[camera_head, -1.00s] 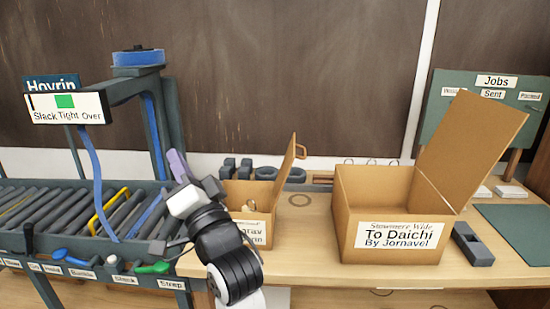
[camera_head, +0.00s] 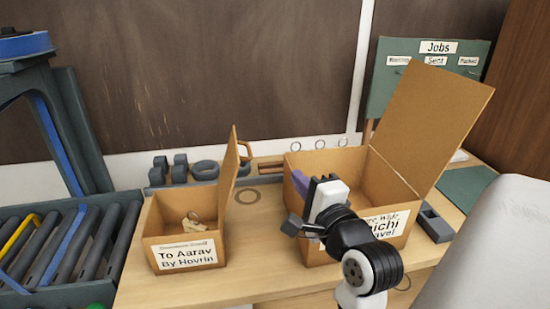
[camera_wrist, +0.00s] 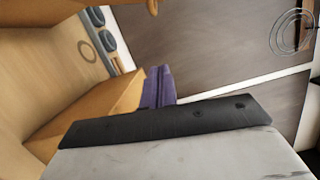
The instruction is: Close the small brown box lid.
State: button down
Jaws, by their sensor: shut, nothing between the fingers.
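The small brown box (camera_head: 160,223) stands at the left of the table in the head view, labelled "To Aarav By Hovrin". A small pale object (camera_head: 193,222) lies inside. My gripper (camera_head: 300,183) has purple fingers, shut and empty, to the right of the lid and apart from it. It is in front of the large box's left part. The fingers also show in the wrist view (camera_wrist: 158,87).
The large brown box (camera_head: 300,225) is open, its lid (camera_head: 432,120) leaning right, and my arm hides part of its label. A roller conveyor (camera_head: 75,250) is at the left. Dark items (camera_head: 205,170) line the table's back. Bare table lies between the boxes.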

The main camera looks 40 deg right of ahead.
jog(key=w+p, duration=0.4)
jog(key=w, duration=0.6)
jog(key=shift+w+a+r, duration=0.25)
jog(key=shift+w+r, duration=0.1)
jog(key=shift+r, duration=0.05)
